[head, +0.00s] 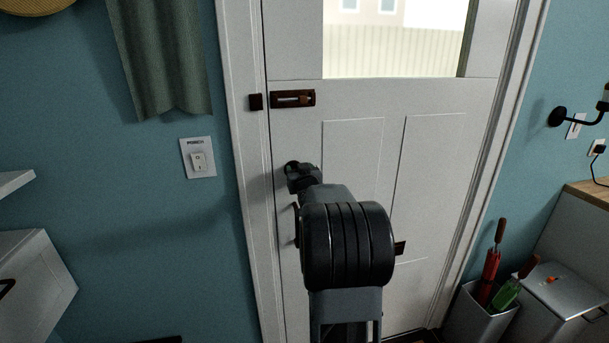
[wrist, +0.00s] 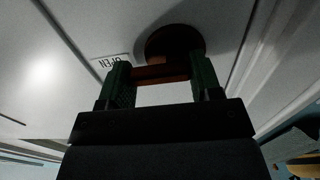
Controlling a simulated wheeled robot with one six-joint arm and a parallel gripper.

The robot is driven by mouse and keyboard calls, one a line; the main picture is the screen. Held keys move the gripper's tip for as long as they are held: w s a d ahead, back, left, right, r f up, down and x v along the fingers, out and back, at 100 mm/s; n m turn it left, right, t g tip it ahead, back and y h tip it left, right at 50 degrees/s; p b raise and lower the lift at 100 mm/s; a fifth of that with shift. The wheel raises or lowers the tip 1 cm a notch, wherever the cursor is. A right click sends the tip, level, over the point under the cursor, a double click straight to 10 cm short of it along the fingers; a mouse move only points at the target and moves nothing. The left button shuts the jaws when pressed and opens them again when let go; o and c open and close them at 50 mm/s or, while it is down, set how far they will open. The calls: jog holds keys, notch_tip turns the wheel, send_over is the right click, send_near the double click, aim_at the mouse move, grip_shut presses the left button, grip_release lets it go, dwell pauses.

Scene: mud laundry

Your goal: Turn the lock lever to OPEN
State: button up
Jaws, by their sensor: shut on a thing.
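The lock lever (wrist: 160,73) is a brown bar on a dark round plate (wrist: 174,42) in the wrist view. My gripper (wrist: 162,82) is shut on it, with one dark green finger at each end of the bar. An OPEN label (wrist: 110,66), upside down in this view, is on the white door just left of the lever. In the head view my gripper (head: 298,172) is at the left edge of the white door (head: 360,110), and it hides most of the lock there. The lever's exact angle is hard to tell.
A brown slide bolt (head: 293,99) sits above the lock. My arm hides most of a dark handle (head: 297,225) below it. A PORCH switch (head: 198,160) is on the blue wall at left. A grey bin (head: 475,318) with red and green things stands at lower right.

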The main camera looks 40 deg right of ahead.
jog(key=o, duration=0.9)
jog(key=b+v, duration=0.1)
jog(key=v, duration=1.3)
jog(key=shift+r+b, duration=0.1)
jog(key=shift+b, duration=0.25)
